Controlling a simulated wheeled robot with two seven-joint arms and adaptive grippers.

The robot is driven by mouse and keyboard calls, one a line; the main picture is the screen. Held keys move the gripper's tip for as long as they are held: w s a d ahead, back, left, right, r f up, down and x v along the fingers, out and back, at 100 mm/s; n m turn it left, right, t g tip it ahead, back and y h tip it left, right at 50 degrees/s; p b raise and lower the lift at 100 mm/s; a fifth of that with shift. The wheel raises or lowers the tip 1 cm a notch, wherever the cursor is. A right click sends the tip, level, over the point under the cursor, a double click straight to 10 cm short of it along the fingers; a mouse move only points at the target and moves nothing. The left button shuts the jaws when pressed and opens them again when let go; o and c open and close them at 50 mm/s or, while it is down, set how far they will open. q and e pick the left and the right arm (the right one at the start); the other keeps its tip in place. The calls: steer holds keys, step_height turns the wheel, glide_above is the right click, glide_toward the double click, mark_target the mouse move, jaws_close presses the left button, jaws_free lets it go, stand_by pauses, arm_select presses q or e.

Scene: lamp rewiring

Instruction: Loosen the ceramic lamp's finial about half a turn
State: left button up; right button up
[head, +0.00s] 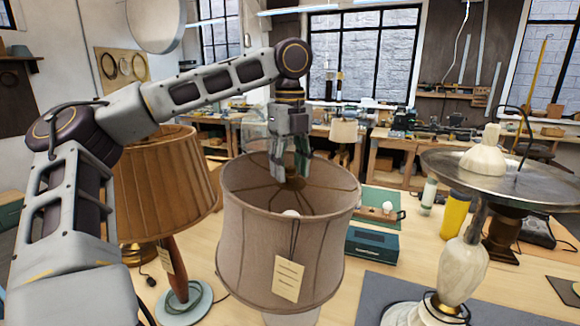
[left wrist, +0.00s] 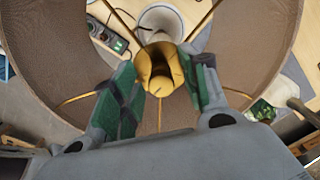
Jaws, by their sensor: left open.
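The ceramic lamp's taupe fabric shade (head: 275,250) stands at the middle of the table in the head view, open at the top, with a paper tag (head: 289,281) hanging on it. Only a little of its pale base (head: 290,318) shows below. My left gripper (head: 290,172) points down into the shade's top opening. In the left wrist view, the brass finial (left wrist: 160,72) lies between the green-padded fingertips of this gripper (left wrist: 160,65). The fingers are open, one on each side of it; I cannot tell whether either touches it. My right gripper is in neither view.
A brown pleated lamp (head: 165,190) stands close on the left. A marble-stemmed lamp with a metal dish (head: 440,165) stands on the right. A teal box (head: 372,245) and a yellow cylinder (head: 455,215) are behind and right of the shade.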

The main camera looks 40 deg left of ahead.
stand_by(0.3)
arm_select(q)
jaws_close()
